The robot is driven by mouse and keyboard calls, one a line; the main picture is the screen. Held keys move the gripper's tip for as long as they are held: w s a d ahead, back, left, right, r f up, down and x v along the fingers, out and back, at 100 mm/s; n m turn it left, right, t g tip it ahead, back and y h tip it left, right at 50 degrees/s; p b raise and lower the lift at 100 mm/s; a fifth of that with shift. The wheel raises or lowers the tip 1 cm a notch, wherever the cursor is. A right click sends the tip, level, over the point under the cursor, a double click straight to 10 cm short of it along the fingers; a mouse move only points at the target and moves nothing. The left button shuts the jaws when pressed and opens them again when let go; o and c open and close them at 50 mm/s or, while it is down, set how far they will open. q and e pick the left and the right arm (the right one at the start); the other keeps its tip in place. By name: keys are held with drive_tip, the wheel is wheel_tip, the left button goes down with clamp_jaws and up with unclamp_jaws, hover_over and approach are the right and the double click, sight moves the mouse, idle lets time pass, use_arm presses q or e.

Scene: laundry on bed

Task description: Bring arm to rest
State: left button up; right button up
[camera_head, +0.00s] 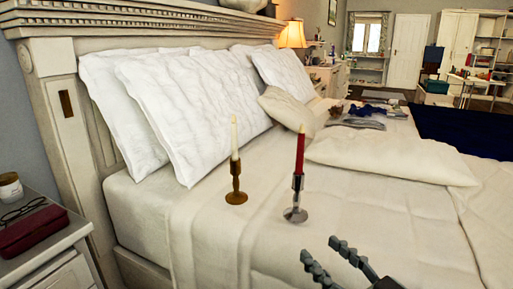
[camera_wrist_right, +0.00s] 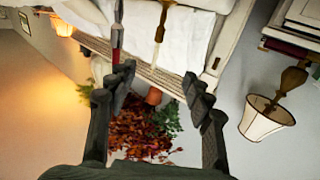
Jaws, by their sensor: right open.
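My right gripper (camera_head: 321,248) enters at the bottom right of the head view, with its two dark fingers spread and empty. It is in front of the red candle in its silver holder (camera_head: 295,213), with a gap between them. In the right wrist view, the two fingers (camera_wrist_right: 158,75) are also apart with nothing between them. My left gripper is in neither view.
A white candle in a brass holder (camera_head: 236,190) and the red candle stand upright on the bed (camera_head: 200,225). Pillows (camera_head: 200,110) lean on the headboard. A nightstand (camera_head: 50,255) with a dark red case (camera_head: 32,230) is at the left.

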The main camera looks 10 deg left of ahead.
drive_tip(key=s+d+f+m+g+h, duration=0.1)
drive_tip(key=d+f+g+h, duration=0.1)
drive_tip(key=f, duration=0.5)
drive_tip(key=s+d+f+m+g+h, duration=0.1)
drive_tip(key=d+f+h, duration=0.2)
drive_tip(key=f, duration=0.4)
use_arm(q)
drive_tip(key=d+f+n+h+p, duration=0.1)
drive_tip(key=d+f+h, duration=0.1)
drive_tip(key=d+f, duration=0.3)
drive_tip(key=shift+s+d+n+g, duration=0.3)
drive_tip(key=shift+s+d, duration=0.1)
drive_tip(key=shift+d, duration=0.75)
use_arm(e)
drive_tip(key=s+d+f+m+g+h, duration=0.2)
drive_tip(key=s+d+f+g+h, duration=0.1)
drive_tip(key=s+d+f, duration=0.4)
drive_tip(key=s+d+f+m+g+h, duration=0.1)
drive_tip(key=s+d+f+g+h, duration=0.3)
drive_tip(key=s+d+f, duration=0.4)
wheel_tip(320, 180, down, 5)
drive_tip(key=shift+s+f+m+g, duration=0.15)
drive_tip(key=shift+s+m+g, duration=0.25)
drive_tip(key=shift+s+g, duration=0.35)
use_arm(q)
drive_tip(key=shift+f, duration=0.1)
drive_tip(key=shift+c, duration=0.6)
use_arm(e)
drive_tip(key=shift+a, duration=0.1)
